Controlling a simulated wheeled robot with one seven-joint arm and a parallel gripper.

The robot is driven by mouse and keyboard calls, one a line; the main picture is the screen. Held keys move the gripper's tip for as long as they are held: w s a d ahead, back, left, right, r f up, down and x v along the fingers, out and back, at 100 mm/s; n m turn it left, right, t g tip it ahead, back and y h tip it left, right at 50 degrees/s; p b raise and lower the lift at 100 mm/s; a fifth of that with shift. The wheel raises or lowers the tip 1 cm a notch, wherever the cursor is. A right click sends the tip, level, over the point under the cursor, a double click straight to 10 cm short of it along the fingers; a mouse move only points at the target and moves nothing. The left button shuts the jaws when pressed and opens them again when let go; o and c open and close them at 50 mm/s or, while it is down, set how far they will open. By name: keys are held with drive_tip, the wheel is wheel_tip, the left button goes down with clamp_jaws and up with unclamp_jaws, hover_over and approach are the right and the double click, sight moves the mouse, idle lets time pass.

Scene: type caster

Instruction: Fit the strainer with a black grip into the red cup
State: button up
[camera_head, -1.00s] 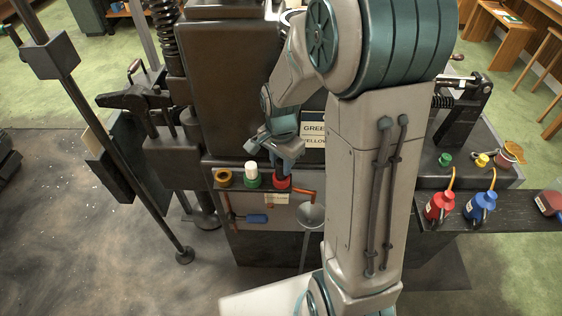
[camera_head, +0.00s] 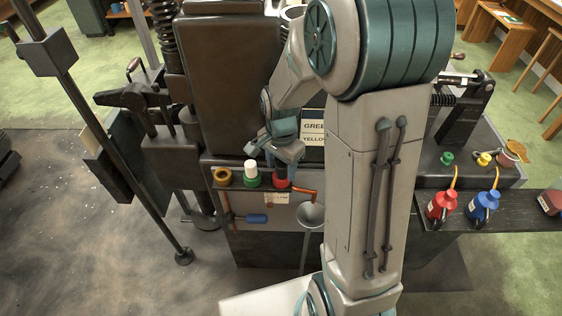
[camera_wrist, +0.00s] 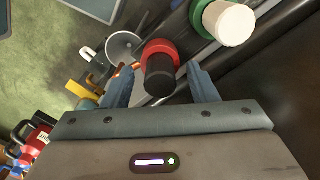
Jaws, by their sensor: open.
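The strainer's black grip (camera_head: 281,172) stands upright at the red cup (camera_head: 281,184) on the front ledge of the machine. In the wrist view the black grip (camera_wrist: 160,77) rises from within the red rim (camera_wrist: 160,47); how deep the strainer sits is hidden. My gripper (camera_head: 277,156) is just above the grip in the head view. In the wrist view my gripper (camera_wrist: 162,85) is open, with one finger on each side of the grip and a gap to both.
A green cup (camera_head: 251,182) with a white grip (camera_head: 250,168) stands just left of the red cup. A yellow ring-shaped cup (camera_head: 222,176) is further left. A funnel (camera_head: 310,214) and orange pipe (camera_head: 303,191) are at the right. Red and blue oil cans (camera_head: 484,207) stand on the right shelf.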

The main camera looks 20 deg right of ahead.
sight(282, 167)
wheel_tip(282, 167, up, 14)
drive_tip(key=shift+b, duration=0.35)
drive_tip(key=shift+f, duration=0.1)
idle(0.4)
drive_tip(key=s+n+t, duration=0.3)
drive_tip(key=s+n, duration=0.8)
drive_tip(key=s, duration=0.3)
drive_tip(key=shift+s+n, duration=0.15)
drive_tip(key=shift+n, duration=0.15)
